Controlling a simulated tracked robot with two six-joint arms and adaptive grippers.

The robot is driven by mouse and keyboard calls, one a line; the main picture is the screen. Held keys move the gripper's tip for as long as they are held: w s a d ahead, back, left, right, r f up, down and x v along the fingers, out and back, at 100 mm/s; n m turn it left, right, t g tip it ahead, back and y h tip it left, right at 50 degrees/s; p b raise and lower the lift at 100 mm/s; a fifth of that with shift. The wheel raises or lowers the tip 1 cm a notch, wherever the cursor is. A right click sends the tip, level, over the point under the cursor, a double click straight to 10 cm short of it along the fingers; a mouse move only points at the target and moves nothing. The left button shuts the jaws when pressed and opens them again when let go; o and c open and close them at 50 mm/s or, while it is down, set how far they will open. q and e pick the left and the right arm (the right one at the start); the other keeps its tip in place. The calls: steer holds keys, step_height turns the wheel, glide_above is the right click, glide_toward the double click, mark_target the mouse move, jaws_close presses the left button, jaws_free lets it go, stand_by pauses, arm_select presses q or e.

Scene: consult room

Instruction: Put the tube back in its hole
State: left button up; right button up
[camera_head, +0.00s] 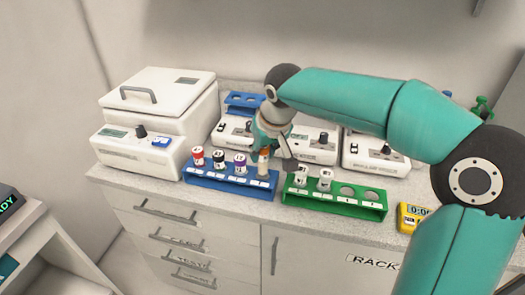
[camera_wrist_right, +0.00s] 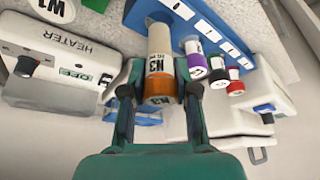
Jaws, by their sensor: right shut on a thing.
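The tube with an orange cap (camera_head: 263,163) is upright at the right end of the blue rack (camera_head: 214,182). In the right wrist view this tube (camera_wrist_right: 160,62) reads N3, and its far end meets the blue rack (camera_wrist_right: 215,15) near the end position. I cannot tell whether its bottom is inside the hole or just above it. My right gripper (camera_head: 273,150) is shut on the tube near its cap; its fingers (camera_wrist_right: 160,92) sit on both sides in the wrist view. My left gripper is not in view.
A green rack (camera_head: 350,208) to the right holds two white-capped tubes (camera_head: 325,180) and has empty holes. White devices (camera_head: 142,152) stand behind; a yellow timer (camera_head: 412,216) is at right.

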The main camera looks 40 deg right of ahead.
mark_target(263, 165)
steer(key=shift+f+b, duration=1.9)
steer(key=shift+f, duration=0.45)
steer(key=o, duration=1.1)
steer(key=shift+r, duration=0.1)
steer(key=v, duration=1.1)
steer(key=shift+s+r, duration=0.25)
steer(key=shift+r, duration=0.1)
steer(key=shift+f, duration=0.1)
